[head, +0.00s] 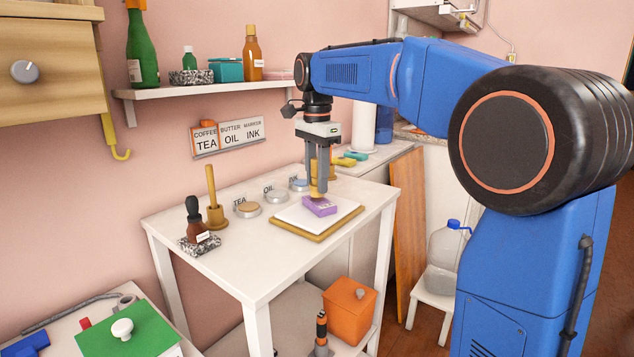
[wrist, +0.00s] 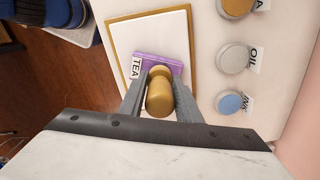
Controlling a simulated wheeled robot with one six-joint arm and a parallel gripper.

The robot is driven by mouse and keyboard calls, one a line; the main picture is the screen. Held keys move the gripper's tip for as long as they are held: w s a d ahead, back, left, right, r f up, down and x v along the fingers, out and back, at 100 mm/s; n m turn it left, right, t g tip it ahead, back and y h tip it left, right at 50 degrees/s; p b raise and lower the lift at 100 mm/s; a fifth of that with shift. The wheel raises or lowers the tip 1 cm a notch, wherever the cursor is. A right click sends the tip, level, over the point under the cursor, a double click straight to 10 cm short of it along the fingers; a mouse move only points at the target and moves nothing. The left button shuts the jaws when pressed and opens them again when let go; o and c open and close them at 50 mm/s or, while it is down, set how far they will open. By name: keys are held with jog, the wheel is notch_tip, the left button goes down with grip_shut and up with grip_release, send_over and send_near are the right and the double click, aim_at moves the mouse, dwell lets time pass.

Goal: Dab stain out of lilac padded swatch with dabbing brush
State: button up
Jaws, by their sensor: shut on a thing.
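The lilac padded swatch (head: 326,208) lies on a white board in a wooden frame (head: 283,234) on the white table. In the wrist view the swatch (wrist: 148,58) has a white tag reading TEA (wrist: 136,68) at its left end. My gripper (head: 318,182) points down over the swatch, shut on the tan dabbing brush (wrist: 160,95). The brush's lower end is at or just above the swatch; I cannot tell whether it touches. The brush and fingers hide part of the swatch, and I see no stain.
Labelled round tins for TEA (head: 248,209), OIL (head: 275,196) and INK (head: 298,184) line the board's wall side. A wall sign (head: 228,137) pairs stains.

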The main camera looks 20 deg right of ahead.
jog(key=shift+f, duration=0.7)
dwell(1.1)
jog(key=shift+r, duration=0.2)
jog(key=shift+r, duration=0.5)
jog(key=shift+r, duration=3.5)
jog(key=shift+f, duration=3.65)
jog(key=shift+d+r, duration=0.1)
